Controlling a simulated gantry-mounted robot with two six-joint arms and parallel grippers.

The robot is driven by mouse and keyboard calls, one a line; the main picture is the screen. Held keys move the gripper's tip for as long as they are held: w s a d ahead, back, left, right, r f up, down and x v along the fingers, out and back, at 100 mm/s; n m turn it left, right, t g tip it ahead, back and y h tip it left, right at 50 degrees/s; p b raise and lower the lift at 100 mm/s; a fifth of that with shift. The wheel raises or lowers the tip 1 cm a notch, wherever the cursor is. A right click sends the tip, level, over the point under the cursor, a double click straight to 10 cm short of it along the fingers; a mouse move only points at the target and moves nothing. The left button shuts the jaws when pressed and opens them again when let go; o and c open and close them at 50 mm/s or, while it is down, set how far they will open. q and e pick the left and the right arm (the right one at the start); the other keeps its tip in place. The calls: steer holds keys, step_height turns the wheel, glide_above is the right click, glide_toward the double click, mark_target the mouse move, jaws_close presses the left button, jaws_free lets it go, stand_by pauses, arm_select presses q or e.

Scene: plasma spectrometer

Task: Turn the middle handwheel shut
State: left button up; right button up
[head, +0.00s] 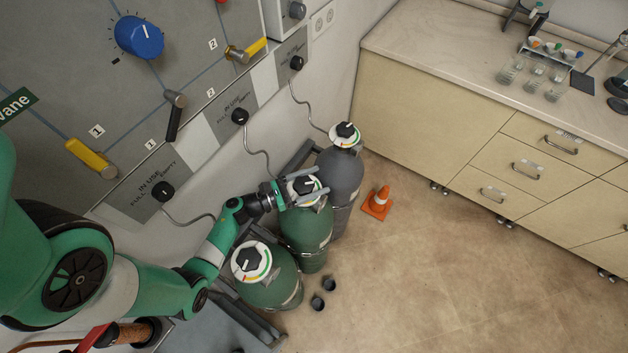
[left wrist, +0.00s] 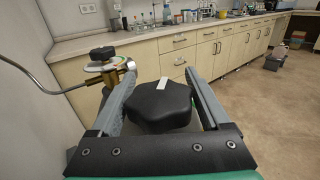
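The middle handwheel (head: 303,185) is a black lobed knob with a white mark, on a coloured ring dial atop the middle green cylinder (head: 306,228). In the left wrist view the handwheel (left wrist: 160,106) sits between the two grey fingers. My left gripper (head: 308,183) reaches in from the left with one finger on each side of the handwheel. In the left wrist view the gripper (left wrist: 165,95) looks open, with narrow gaps beside the knob. The dial is partly hidden by the fingers. My right gripper is not in view.
A nearer green cylinder with its own handwheel (head: 250,260) and a grey cylinder with another (head: 345,132) flank the middle one. Thin hoses run to the wall panel (head: 60,60). An orange cone (head: 378,203) stands on the floor. Cabinets (head: 470,130) line the right.

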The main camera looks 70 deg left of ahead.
arm_select(q)
steer(key=c, duration=0.9)
